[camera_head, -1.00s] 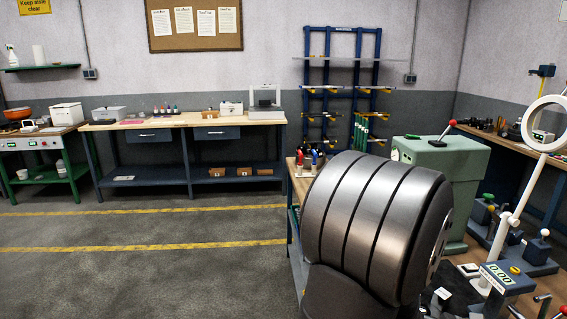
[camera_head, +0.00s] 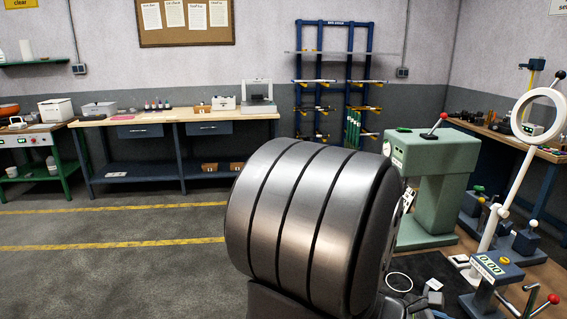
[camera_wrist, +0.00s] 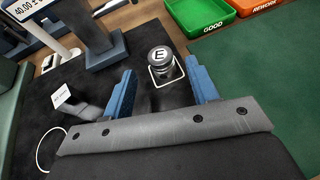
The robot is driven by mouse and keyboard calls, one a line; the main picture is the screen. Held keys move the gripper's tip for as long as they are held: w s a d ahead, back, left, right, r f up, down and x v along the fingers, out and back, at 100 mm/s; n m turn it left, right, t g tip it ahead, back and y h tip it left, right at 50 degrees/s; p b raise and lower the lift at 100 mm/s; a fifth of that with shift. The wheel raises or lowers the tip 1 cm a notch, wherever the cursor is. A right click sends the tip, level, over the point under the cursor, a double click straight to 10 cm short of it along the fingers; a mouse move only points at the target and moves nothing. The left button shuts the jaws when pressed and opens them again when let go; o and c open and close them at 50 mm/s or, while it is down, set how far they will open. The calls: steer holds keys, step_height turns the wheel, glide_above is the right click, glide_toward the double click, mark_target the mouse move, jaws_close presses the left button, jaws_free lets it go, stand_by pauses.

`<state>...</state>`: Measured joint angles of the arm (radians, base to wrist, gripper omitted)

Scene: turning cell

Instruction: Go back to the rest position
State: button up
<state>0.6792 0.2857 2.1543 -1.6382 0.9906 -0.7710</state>
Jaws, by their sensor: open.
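My gripper (camera_wrist: 162,88) shows in the wrist view with its two blue fingers wide apart and nothing between them. Beyond the fingertips, a dark metal cylinder (camera_wrist: 160,66) with a white "E" label on top stands upright inside a white square outline on a black mat (camera_wrist: 200,48). It looks apart from both fingers. In the head view, my large grey arm link fills the lower middle and hides what lies behind it; my gripper does not show there.
A small white card (camera_wrist: 62,96) stands at left. In the head view, a green machine (camera_head: 432,185), a ring lamp (camera_head: 538,115) and a gauge (camera_head: 492,268) stand right; floor is clear left.

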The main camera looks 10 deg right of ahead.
steer(key=x, duration=0.8)
steer(key=shift+d+f, duration=0.25)
step_height(320, 180, up, 5)
steer(key=shift+s+f, duration=0.1)
steer(key=s+a+r, duration=0.1)
steer(key=s+r, duration=0.6)
steer(key=s, duration=0.4)
steer(key=w+a+f+n+t, duration=0.2)
steer(key=w, duration=0.5)
steer(key=w+a+f+n+t, duration=0.2)
steer(key=w+a+t, duration=0.1)
steer(key=w, duration=0.4)
steer(key=shift+a+f+n+t, duration=0.15)
steer(key=shift+f+n+t, duration=0.05)
steer(key=shift+n+t, duration=0.1)
